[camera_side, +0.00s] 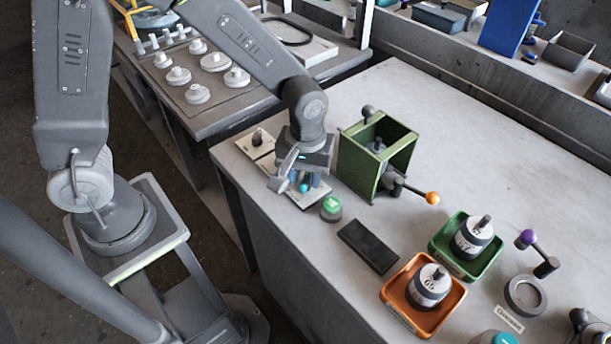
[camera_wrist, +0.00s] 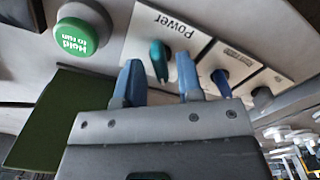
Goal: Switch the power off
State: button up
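The Power plate (camera_wrist: 181,22) is a white label plate with a teal switch lever (camera_wrist: 159,60). In the side view the teal lever (camera_side: 304,188) shows just below my gripper (camera_side: 300,172). In the wrist view my gripper (camera_wrist: 158,66) is open, with one blue finger on each side of the teal lever. A gap shows between the lever and the left finger; the right finger is close to it. I cannot tell whether it touches, nor which position the lever marks.
A green "Hold to run" button (camera_wrist: 77,36) sits beside the Power plate. A second plate (camera_wrist: 231,59) has a dark blue lever (camera_wrist: 222,83). A green open box (camera_side: 405,150) with an orange-knobbed handle (camera_side: 432,198) stands right of my gripper. Green (camera_side: 440,236) and orange (camera_side: 395,300) trays hold labelled weights.

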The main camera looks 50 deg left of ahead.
aim_at(305, 177)
jog(key=shift+r, duration=2.4)
jog(key=shift+r, duration=0.1)
jog(key=s+a+r+m+t, duration=0.5)
jog(key=s+a+r+m, duration=0.2)
jog(key=s+r, duration=0.5)
notch_tip(305, 177, up, 2)
jog(key=shift+a+r+t, duration=0.1)
jog(key=shift+a+t, duration=0.2)
jog(key=shift+a, duration=0.8)
